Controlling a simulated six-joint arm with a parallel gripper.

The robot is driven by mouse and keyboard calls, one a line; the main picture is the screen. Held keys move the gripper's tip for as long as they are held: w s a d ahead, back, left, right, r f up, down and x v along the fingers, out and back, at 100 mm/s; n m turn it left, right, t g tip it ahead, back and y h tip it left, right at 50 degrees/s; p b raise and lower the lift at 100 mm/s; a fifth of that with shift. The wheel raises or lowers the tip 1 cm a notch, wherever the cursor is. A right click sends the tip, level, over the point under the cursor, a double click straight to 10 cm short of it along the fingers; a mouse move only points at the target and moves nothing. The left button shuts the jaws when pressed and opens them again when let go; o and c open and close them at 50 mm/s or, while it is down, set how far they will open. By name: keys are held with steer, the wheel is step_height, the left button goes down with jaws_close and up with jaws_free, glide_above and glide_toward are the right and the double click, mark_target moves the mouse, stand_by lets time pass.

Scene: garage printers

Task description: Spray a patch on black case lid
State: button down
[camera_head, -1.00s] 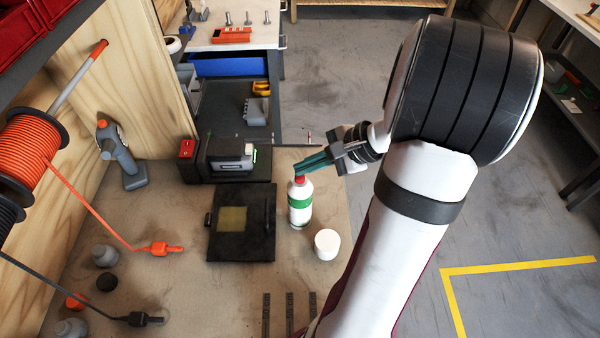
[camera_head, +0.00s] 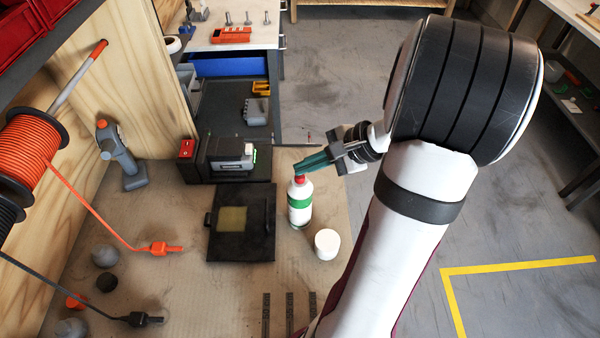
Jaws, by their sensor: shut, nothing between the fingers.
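The black case lid (camera_head: 262,215) lies flat on the bench, with a yellowish square patch (camera_head: 232,220) on its left part. A white bottle with a green band and red top (camera_head: 300,203) stands upright just right of the lid. My gripper (camera_head: 304,167), with teal fingers, is at the bottle's red top, coming from the right. It is shut with nothing between the fingers. The fingertips overlap the top in the picture; I cannot tell whether they touch it.
A white round cap or jar (camera_head: 327,244) stands in front of the bottle. A dark machine (camera_head: 228,157) sits behind the lid. A grey handheld tool (camera_head: 122,155) stands at left. An orange plug (camera_head: 160,249) and black plug (camera_head: 138,319) lie on the bench.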

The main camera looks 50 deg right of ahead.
steer(key=shift+f, duration=0.1)
stand_by(0.3)
steer(key=shift+f, duration=0.35)
steer(key=shift+r, duration=0.45)
step_height(320, 180, up, 6)
stand_by(0.4)
stand_by(2.3)
